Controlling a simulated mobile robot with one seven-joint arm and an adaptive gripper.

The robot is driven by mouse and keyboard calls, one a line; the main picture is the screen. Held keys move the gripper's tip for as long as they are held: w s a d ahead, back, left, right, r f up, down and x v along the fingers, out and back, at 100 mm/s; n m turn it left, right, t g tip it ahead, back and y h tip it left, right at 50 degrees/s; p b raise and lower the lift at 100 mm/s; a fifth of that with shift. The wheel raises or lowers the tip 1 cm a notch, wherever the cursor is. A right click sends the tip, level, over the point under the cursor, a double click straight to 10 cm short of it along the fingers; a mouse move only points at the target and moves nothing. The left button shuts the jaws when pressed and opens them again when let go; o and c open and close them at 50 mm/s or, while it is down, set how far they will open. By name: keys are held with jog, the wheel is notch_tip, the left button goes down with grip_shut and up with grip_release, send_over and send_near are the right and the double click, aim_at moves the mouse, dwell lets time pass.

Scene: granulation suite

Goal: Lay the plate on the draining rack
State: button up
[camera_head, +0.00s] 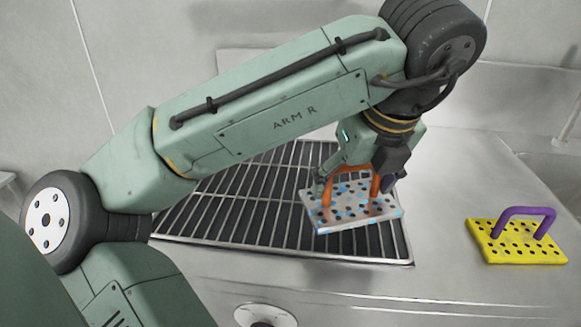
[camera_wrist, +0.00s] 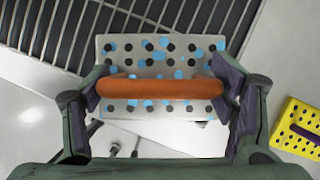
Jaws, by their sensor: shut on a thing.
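A pale perforated plate (camera_head: 350,210) with blue patches and an orange handle is in my gripper (camera_head: 356,184). In the wrist view the plate (camera_wrist: 150,107) lies between the fingers, and my gripper (camera_wrist: 162,90) is shut on the ends of its orange handle (camera_wrist: 160,88). In the head view the plate overlaps the right part of the draining rack (camera_head: 245,215), a wire grid set in the counter. Whether the plate touches the rack's bars or hangs above them I cannot tell. My arm hides the rack's upper left part.
A yellow perforated plate (camera_head: 500,247) with a purple handle lies on the counter right of the rack; its edge also shows in the wrist view (camera_wrist: 298,130). A sink basin (camera_head: 555,175) is at the far right. Bare counter lies between rack and yellow plate.

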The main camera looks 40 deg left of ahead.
jog(key=a, duration=0.5)
jog(key=w+a+p, duration=0.1)
jog(key=a, duration=0.3)
jog(key=a+f+p, duration=0.1)
jog(key=a, duration=0.4)
jog(key=shift+w+a+f, duration=0.1)
jog(key=shift+w+a, duration=0.25)
jog(key=shift+a+f, duration=0.15)
jog(key=shift+f+p, duration=0.45)
jog(key=shift+f, duration=1.25)
jog(key=o, duration=1.5)
jog(key=shift+f, duration=0.1)
jog(key=b+v, duration=0.1)
jog(key=v, duration=1.1)
jog(key=shift+w+r, duration=0.1)
jog(key=shift+r, duration=0.1)
